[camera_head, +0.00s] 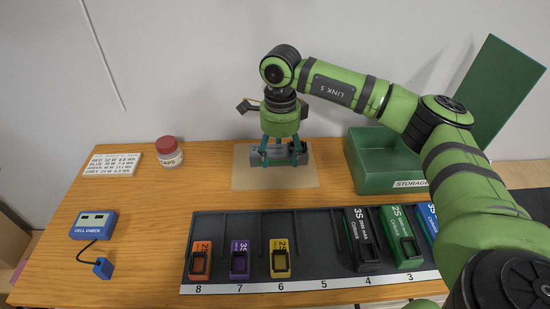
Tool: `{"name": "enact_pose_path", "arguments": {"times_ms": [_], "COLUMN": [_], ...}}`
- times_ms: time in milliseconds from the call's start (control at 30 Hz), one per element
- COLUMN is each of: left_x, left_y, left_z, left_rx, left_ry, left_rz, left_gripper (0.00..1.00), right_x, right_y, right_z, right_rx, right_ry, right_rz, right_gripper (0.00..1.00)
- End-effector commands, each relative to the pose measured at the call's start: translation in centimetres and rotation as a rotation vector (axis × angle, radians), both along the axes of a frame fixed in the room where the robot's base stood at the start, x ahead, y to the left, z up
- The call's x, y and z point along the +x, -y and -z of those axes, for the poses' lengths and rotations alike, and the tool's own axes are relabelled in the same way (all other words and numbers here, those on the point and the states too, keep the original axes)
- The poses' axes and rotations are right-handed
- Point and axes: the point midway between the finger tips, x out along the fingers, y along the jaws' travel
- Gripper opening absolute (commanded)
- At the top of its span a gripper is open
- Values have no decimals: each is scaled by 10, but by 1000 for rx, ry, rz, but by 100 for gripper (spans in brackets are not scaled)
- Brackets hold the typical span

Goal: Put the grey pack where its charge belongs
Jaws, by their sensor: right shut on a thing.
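The grey pack (262,156) lies lengthwise at the back of the tan mat (276,181). My right gripper (284,155) comes down from above with its teal fingers shut on the pack. The fingers hide part of it, and I cannot tell whether it touches the mat. The blue cell check meter (96,225) stands at the left with a blue plug on a cable; its display is too small to read. A white card (112,164) at the back left lists colours with figures, including a grey line. My left gripper is not in view.
A dark numbered rack (309,245) runs along the front. Orange, purple, yellow, black and green packs stand in 8, 7, 6, 4 and 3; slot 5 is empty. A blue pack is partly behind my arm. A green storage box (366,178) and a red-lidded jar (169,153) stand behind.

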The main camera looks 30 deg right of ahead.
Motion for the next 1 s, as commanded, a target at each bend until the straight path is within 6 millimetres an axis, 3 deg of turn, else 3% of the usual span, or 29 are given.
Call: {"name": "enact_pose_path", "arguments": {"times_ms": [167, 500, 900, 933, 967, 1000], "left_x": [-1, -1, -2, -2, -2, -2], "left_y": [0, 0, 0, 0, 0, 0], "left_z": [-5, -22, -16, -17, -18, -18], "left_rx": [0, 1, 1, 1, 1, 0], "left_ry": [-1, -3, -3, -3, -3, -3], "left_rz": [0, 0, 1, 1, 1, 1], "left_gripper": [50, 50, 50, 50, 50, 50], "right_x": [15, 15, 15, 15, 15, 15], "right_y": [-4, -4, -4, -4, -4, -4], "right_z": [8, 46, 54, 53, 53, 53], "right_rx": [0, 0, 0, 0, 0, 0], "right_ry": [1, 0, 2, 1, 1, 0], "right_rz": [0, 0, -1, 0, 0, 0], "right_gripper": [18, 18, 18, 77, 88, 88]}}
